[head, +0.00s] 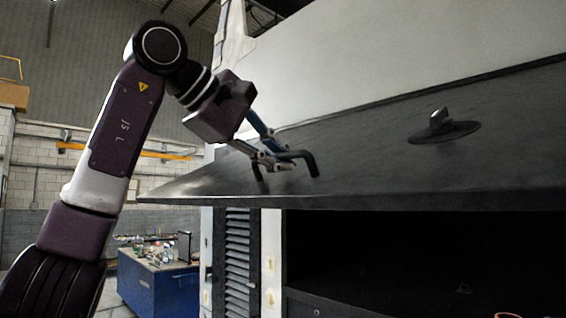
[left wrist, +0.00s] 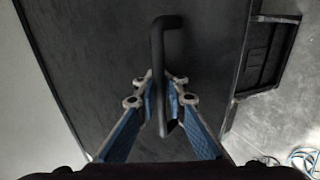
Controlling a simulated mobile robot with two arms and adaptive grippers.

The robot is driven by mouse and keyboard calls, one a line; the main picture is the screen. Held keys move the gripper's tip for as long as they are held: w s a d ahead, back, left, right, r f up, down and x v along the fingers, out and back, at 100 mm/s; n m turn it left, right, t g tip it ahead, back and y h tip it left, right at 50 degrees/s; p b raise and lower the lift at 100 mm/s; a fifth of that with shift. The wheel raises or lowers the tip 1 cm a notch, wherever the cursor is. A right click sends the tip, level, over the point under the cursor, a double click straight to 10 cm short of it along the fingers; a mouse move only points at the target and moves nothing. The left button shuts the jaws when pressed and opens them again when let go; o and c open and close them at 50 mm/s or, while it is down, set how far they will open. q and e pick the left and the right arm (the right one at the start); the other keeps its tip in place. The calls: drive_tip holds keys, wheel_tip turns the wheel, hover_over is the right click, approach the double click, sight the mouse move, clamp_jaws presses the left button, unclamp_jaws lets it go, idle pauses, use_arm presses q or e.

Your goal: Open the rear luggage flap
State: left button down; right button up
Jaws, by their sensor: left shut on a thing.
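The rear luggage flap (head: 370,150) is a wide dark panel, swung up and tilted outward in the head view, with the dark luggage bay (head: 420,245) showing below it. A black bar handle (head: 312,163) stands out from the flap near its left end. My left gripper (head: 275,163) is shut on this handle. The left wrist view shows the handle (left wrist: 157,50) running between the two blue-padded fingers (left wrist: 163,108), with the dark flap (left wrist: 100,60) behind. A round latch with a raised knob (head: 442,128) sits on the flap to the right. My right gripper is not in view.
A louvred panel (head: 237,260) stands left of the bay opening. A blue workbench (head: 155,285) with clutter on top stands at the back left. A coiled blue cable (left wrist: 302,160) lies on the floor in the left wrist view.

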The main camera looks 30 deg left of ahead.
use_arm(q)
drive_tip(key=c, duration=2)
unclamp_jaws()
drive_tip(key=shift+s+a, duration=0.1)
drive_tip(key=shift+s, duration=0.15)
drive_tip(key=shift+c, duration=0.2)
drive_tip(key=shift+s+a, duration=0.1)
drive_tip(key=shift+s, duration=0.15)
drive_tip(key=shift+w, duration=0.15)
